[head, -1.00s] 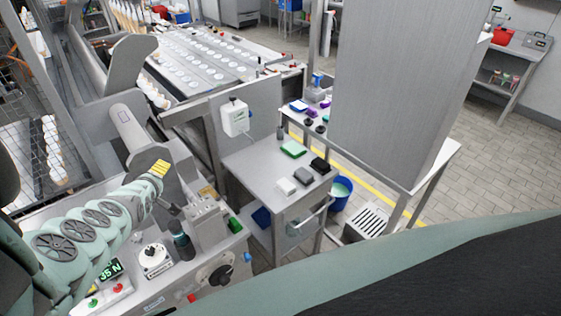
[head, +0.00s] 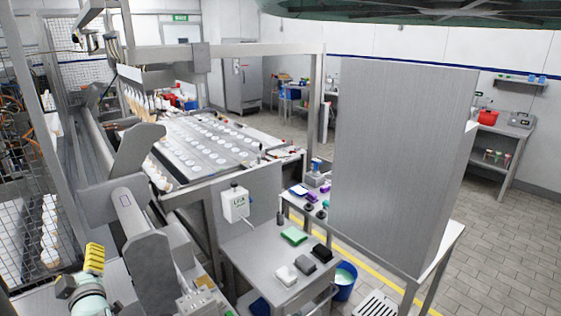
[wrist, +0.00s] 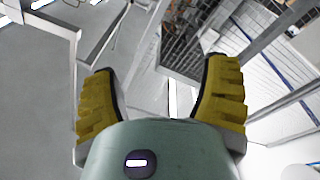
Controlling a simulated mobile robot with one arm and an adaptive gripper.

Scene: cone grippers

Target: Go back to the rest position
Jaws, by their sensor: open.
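My gripper (wrist: 171,95) shows in the wrist view with its two yellow ridged fingers spread apart. Nothing is between the fingers; behind them are metal frame bars, a mesh fence and floor or ceiling surfaces that I cannot tell apart. In the head view, my yellow-padded gripper (head: 92,262) shows at the lower left, in front of the machine. It is clear of the objects on the small table.
A machine bed with rows of white discs (head: 215,145) stands at the back. A steel table (head: 255,262) carries green, white, grey and black blocks. A tall grey cabinet (head: 395,160) stands at right on a bench, with a blue bucket (head: 345,280) near it. Open tiled floor lies right.

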